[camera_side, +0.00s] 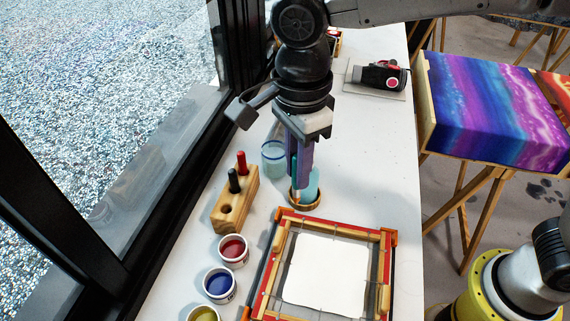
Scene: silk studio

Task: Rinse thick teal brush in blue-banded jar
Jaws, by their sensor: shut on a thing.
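My gripper (299,178) points straight down, shut on the thick teal brush (295,168). Only a slim bit of the teal handle shows between the fingers. The brush's lower end is at a clear, teal-tinted jar (312,188) with a brown-gold ring at its base. The gripper hides part of this jar, and I cannot tell whether the bristles are inside it or behind or in front of it. The blue-banded jar (273,157) stands just behind and to the left, apart from the brush; its right side is close to the gripper.
A wooden brush block (236,203) holds a red and a black brush, with one open hole in front. Paint pots, red (233,250), blue (219,284) and yellow (203,314), line the left edge. A framed white silk (325,272) lies in front. The table right of the jars is clear.

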